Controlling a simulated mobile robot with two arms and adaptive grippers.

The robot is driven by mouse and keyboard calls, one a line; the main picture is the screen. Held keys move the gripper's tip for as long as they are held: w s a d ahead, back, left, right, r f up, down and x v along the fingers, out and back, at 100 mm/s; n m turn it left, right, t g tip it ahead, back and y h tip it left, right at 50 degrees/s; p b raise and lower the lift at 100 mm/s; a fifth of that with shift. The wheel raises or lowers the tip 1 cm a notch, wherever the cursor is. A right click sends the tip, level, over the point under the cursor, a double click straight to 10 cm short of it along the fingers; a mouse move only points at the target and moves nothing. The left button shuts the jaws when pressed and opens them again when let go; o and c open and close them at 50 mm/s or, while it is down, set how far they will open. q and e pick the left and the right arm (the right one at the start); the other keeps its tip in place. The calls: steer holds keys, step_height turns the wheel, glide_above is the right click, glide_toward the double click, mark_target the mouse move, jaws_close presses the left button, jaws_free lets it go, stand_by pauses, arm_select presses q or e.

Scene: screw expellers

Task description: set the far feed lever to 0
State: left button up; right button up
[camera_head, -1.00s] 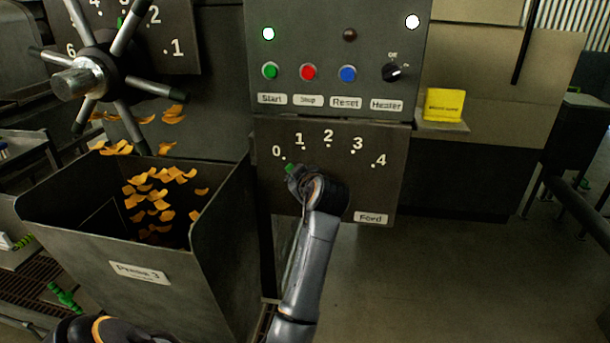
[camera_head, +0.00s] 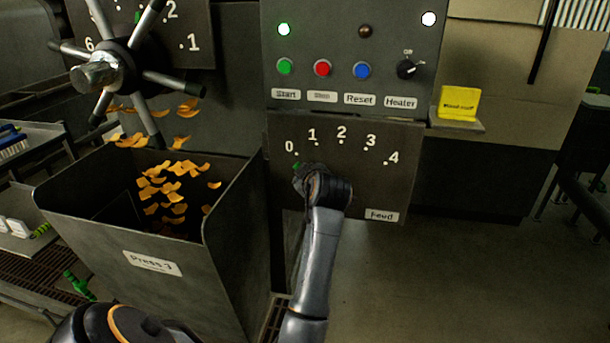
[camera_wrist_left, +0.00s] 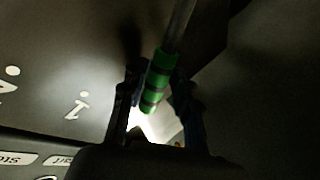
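The feed panel (camera_head: 345,195) is dark, numbered 0 to 4 in an arc and labelled "Feed". Its lever has a green grip; a bit of green (camera_head: 296,167) shows just below the 0 mark, and the rest is hidden behind my gripper. My left gripper (camera_head: 308,178) is at the lever, in front of the panel's left part. In the left wrist view, the green ribbed grip (camera_wrist_left: 158,80) lies tilted between the two fingers (camera_wrist_left: 157,95), which appear closed on it. My right gripper is not in view.
A bin labelled "Press 3" (camera_head: 150,262) with orange flakes stands left of the panel. A spoked handwheel (camera_head: 118,68) is above it. The button panel (camera_head: 350,60) is directly above the feed panel. A yellow block (camera_head: 459,103) sits on a ledge to the right.

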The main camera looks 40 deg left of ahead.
arm_select(q)
steer(key=shift+r, duration=0.15)
steer(key=v, duration=0.7)
steer(key=shift+s+d, duration=0.15)
steer(key=shift+d, duration=0.05)
